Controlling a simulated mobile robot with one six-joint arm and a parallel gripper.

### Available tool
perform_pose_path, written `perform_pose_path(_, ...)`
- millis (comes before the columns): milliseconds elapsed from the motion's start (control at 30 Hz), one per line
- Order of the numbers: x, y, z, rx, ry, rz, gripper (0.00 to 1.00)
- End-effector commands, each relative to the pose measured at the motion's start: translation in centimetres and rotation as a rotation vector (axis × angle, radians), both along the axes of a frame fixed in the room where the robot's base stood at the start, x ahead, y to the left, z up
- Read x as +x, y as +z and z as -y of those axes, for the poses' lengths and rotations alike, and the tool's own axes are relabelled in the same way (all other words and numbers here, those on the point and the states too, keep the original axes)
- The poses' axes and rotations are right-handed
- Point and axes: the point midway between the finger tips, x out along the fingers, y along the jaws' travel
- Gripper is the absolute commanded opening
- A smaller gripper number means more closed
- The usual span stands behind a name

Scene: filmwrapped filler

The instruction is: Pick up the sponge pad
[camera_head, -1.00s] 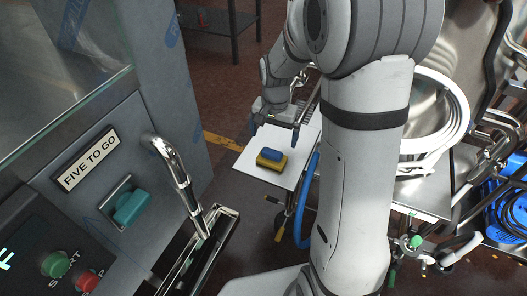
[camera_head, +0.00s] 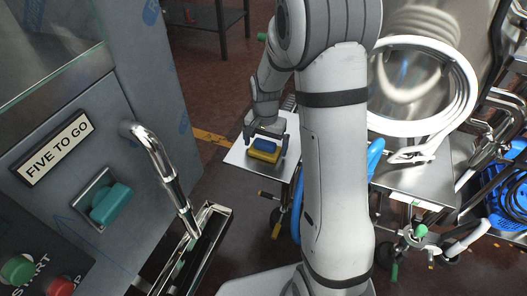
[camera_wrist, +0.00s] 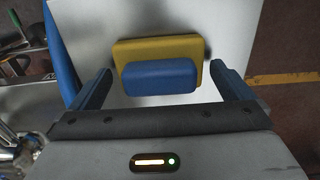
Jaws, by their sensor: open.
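The sponge pad shows as a blue block on a yellow base (camera_head: 262,155), lying on a white sheet (camera_head: 237,157) on a small table. In the wrist view the blue part (camera_wrist: 160,77) sits in front of and over the yellow part (camera_wrist: 157,47). My gripper (camera_head: 268,145) is open above the pad. In the wrist view my gripper's two fingers (camera_wrist: 163,84) stand on either side of the blue part, with a gap at each side. Whether the fingertips are level with the pad is hard to tell.
A machine with a chrome handle (camera_head: 165,170) and a "FIVE TO GO" label (camera_head: 57,148) stands at the left. A steel table (camera_head: 415,178) with a white ring (camera_head: 470,95) and a blue basket (camera_head: 505,205) are at the right. A blue hose (camera_head: 297,205) runs beside the small table.

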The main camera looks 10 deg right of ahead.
Motion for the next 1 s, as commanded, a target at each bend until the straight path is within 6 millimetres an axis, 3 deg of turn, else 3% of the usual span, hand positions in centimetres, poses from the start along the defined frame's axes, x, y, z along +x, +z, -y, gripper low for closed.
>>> perform_pose_path(100,0.0,0.1,0.0,0.0,0.0,0.0,0.98)
perform_pose_path(600,0.0,0.1,-0.1,0.0,0.001,0.0,0.59)
perform_pose_path(833,0.0,0.8,-0.1,0.0,0.002,0.001,0.59)
perform_pose_path(1000,0.1,3.9,-0.1,0.0,0.002,0.004,0.59)
